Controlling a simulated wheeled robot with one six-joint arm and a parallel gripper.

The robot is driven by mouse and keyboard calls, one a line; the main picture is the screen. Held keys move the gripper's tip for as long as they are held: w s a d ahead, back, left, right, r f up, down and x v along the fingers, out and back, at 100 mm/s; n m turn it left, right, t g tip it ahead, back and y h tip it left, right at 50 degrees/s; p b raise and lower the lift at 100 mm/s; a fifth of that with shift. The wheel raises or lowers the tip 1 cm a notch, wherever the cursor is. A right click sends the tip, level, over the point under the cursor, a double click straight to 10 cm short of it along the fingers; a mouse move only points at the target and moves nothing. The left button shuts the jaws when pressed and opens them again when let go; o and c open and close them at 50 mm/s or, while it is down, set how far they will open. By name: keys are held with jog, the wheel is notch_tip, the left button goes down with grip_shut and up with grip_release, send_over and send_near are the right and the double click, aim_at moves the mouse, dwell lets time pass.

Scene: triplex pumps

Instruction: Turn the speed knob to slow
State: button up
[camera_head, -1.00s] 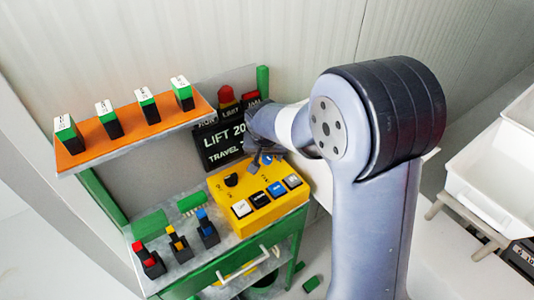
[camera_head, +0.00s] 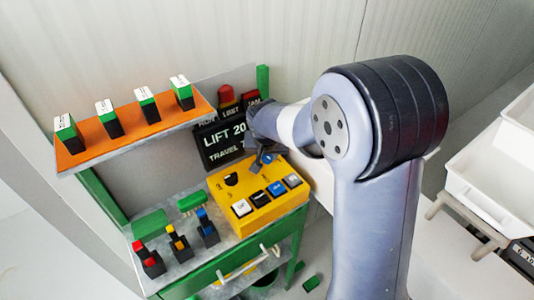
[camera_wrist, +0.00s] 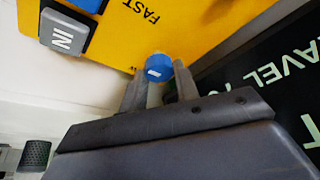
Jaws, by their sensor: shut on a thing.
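The yellow control box (camera_head: 222,192) stands on the bench in the head view. Its yellow face (camera_wrist: 215,22) fills the top of the wrist view, with the word FAST printed near the knob. The blue speed knob (camera_wrist: 158,66) has a small white mark and sits between the two fingers of my gripper (camera_wrist: 159,82). My gripper is shut on it. In the head view my gripper (camera_head: 262,160) is at the box's back right corner, where the wrist partly hides the knob. I cannot read a SLOW label.
Several buttons (camera_head: 242,207) line the front of the box, and a black knob (camera_head: 231,179) is at its back left. A black display (camera_head: 222,143) stands close behind. An orange shelf (camera_head: 130,135) and coloured switches (camera_head: 178,245) are to the left.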

jog(key=n, duration=0.2)
jog(key=n+y, duration=0.1)
jog(key=n, duration=0.1)
jog(key=shift+w+d+y+b, duration=0.1)
jog(key=shift+d+y+b, duration=0.05)
jog(key=shift+y+b, duration=0.15)
jog(key=n+y+b, duration=0.1)
jog(key=n+b, duration=0.1)
jog(key=n+g+b, duration=0.1)
jog(key=n+b, duration=0.1)
jog(key=n, duration=0.1)
jog(key=shift+w+d+f+y, duration=0.1)
jog(key=shift+f+y, duration=0.1)
jog(key=shift+y, duration=0.2)
jog(key=n+g+b, duration=0.1)
jog(key=n+b, duration=0.1)
jog(key=n, duration=0.2)
jog(key=shift+r+y, duration=0.1)
jog(key=shift+y, duration=0.3)
jog(key=n+g+b, duration=0.1)
jog(key=n+g, duration=0.1)
jog(key=n, duration=0.2)
jog(key=shift+w+r, duration=0.1)
jog(key=shift+w, duration=0.05)
jog(key=shift+n, duration=0.3)
jog(key=o, duration=1)
jog(key=shift+c, duration=0.2)
jog(key=shift+d+r, duration=0.1)
